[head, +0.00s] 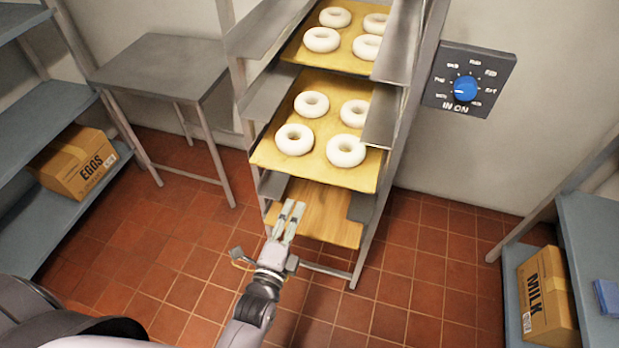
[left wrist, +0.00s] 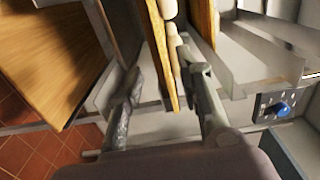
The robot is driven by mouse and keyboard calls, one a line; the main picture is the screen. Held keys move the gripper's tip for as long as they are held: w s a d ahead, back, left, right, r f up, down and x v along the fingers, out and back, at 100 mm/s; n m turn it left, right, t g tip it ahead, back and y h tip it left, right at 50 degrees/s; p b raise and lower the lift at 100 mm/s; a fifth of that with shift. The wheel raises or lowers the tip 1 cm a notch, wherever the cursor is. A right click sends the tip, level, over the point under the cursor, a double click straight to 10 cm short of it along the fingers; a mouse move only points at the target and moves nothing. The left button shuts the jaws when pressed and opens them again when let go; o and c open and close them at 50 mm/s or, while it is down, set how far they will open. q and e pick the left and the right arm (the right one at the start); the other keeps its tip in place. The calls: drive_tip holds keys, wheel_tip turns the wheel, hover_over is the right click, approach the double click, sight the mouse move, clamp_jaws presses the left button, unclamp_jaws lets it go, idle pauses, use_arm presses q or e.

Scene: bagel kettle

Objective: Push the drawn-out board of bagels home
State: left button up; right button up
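The board of bagels (head: 316,167) sticks out of the front of the rack at middle height, with several pale bagels on it. In the left wrist view, this board (left wrist: 161,62) shows edge-on, between and beyond my fingers. My left gripper (head: 291,206) is in front of the rack, below the board's front edge in the head view and over a bare lower board (head: 325,208). Its two fingers stand apart with nothing held. I cannot tell whether a fingertip touches the board. My right gripper is out of view.
An upper board (head: 347,60) of bagels sits above in the rack (head: 398,150). A grey table (head: 160,65) and a shelf with an eggs box (head: 75,165) are left. A dial panel (head: 468,80) is on the wall. A milk box (head: 547,295) is right. The front floor is clear.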

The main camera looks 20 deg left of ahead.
sight(309, 178)
use_arm(q)
drive_tip(key=w+b, duration=0.2)
drive_tip(key=w, duration=0.4)
drive_tip(key=shift+w+d, duration=0.1)
drive_tip(key=shift+w, duration=0.1)
drive_tip(key=w+b, duration=0.1)
drive_tip(key=w, duration=0.4)
drive_tip(key=shift+w+d, duration=0.1)
drive_tip(key=shift+w, duration=1)
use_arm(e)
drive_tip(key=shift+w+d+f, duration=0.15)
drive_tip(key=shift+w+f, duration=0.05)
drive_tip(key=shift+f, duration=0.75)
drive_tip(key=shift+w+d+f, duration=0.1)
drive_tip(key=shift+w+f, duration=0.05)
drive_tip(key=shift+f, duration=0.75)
use_arm(q)
drive_tip(key=shift+c, duration=0.5)
clamp_jaws()
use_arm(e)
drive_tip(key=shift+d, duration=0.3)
use_arm(q)
drive_tip(key=shift+w, duration=0.1)
